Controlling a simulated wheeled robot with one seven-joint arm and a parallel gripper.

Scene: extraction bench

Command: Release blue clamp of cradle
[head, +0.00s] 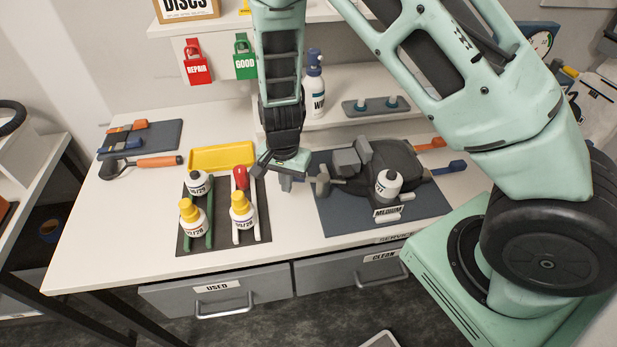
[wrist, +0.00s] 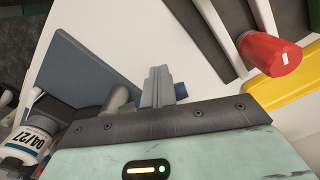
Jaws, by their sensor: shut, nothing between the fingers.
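A dark rounded unit (head: 385,158) sits on a blue-grey mat (head: 335,215) at the right of the bench. A blue lever (head: 450,167) and an orange lever (head: 432,144) stick out at its right side; the blue one appears to be the blue clamp. My gripper (head: 287,182) is shut and empty, left of the unit and well away from that lever. Its closed grey fingers (wrist: 157,86) show in the wrist view. A small blue piece (wrist: 181,91) shows just beside them; I cannot tell what it is.
A dark rack (head: 222,238) with several bottles stands left of the mat, before a yellow tray (head: 222,157). A dark board (head: 160,137) with orange and blue pieces lies far left. A shelf with a white bottle (head: 313,85) stands behind. Bare bench lies at the front left.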

